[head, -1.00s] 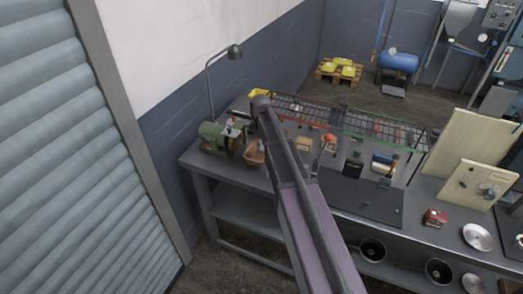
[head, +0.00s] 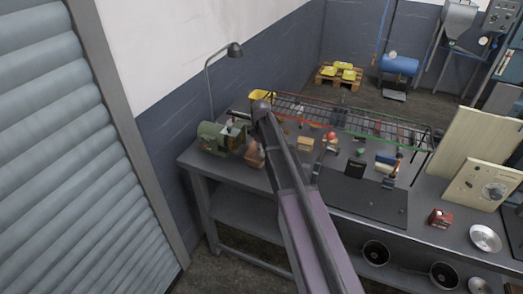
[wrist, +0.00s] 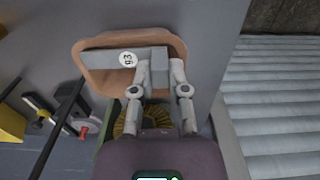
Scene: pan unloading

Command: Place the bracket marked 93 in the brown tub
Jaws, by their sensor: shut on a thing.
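The bracket marked 93 (wrist: 105,58) is a grey bar with a block at its right end and a white round label. My gripper (wrist: 160,68) is shut on the block end in the wrist view. The brown tub (wrist: 176,45) lies behind the bracket there, and the bracket spans its opening, its left end overlapping the rim. I cannot tell whether the bracket is above the tub or down in it. In the head view the brown tub (head: 254,158) stands on the bench's left part, partly hidden by my arm; gripper and bracket are hidden there.
A green machine (head: 212,138) stands left of the tub, close to it. A desk lamp (head: 234,50) rises behind. A wire rack (head: 350,118) runs along the bench's back. Small blocks (head: 305,144) and a dark mat (head: 365,200) lie to the right.

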